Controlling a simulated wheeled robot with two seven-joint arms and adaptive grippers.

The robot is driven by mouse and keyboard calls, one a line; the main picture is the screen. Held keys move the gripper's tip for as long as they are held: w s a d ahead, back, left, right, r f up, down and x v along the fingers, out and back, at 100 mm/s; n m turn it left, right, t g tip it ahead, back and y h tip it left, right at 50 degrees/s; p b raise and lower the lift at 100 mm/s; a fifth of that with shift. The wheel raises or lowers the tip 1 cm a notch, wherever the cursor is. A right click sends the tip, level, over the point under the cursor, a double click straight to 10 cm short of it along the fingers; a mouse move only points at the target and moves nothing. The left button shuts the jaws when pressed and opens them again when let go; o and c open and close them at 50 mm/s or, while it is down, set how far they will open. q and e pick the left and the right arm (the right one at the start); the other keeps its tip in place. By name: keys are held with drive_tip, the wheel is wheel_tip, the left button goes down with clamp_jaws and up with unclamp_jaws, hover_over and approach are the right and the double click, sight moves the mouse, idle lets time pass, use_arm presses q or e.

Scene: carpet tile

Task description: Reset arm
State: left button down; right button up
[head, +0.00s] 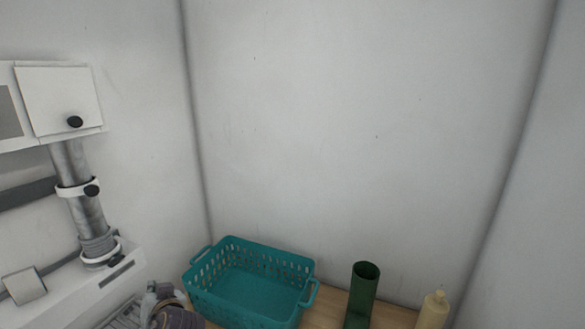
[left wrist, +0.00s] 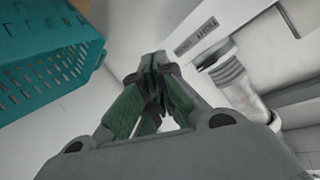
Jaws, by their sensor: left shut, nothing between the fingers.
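My left gripper (head: 160,297) shows at the bottom edge of the head view, left of the teal basket. In the left wrist view the left gripper (left wrist: 158,72) has its green-padded fingers together at the tips, with nothing between them. The teal basket (head: 250,309) stands apart from it to the right on a wooden surface. The basket also shows at the upper left of the left wrist view (left wrist: 50,75). My right gripper is in neither view.
A cream bottle (head: 433,312) stands farther right on the wooden surface (head: 395,316). White wall equipment with a grey pipe (head: 84,205) is at the left. Plain walls (head: 350,120) close in behind.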

use_arm(q)
drive_tip(key=s+d+f+m+g+h, duration=0.3)
drive_tip(key=s+d+f+h, duration=0.25)
drive_tip(key=s+f, duration=0.4)
drive_tip(key=s+d+f+m+g+h, duration=0.3)
drive_tip(key=s+d+f+h, duration=0.2)
drive_tip(key=s+d+f, duration=0.35)
drive_tip(key=s+a+f+g+p, duration=0.1)
drive_tip(key=s+a+f, duration=0.1)
drive_tip(key=f, duration=1.3)
drive_tip(key=s+a+f+p, duration=0.1)
drive_tip(key=f, duration=1.4)
drive_tip(key=s+a+f+p, duration=0.1)
drive_tip(key=s+a+f, duration=0.3)
drive_tip(key=s+f, duration=0.5)
drive_tip(key=s+a+f+g+y+p, duration=0.1)
drive_tip(key=s+a+f, duration=0.3)
drive_tip(key=s+f, duration=0.6)
drive_tip(key=shift+s+a+m, duration=0.25)
drive_tip(key=shift+s+m, duration=0.05)
drive_tip(key=shift+s, duration=0.8)
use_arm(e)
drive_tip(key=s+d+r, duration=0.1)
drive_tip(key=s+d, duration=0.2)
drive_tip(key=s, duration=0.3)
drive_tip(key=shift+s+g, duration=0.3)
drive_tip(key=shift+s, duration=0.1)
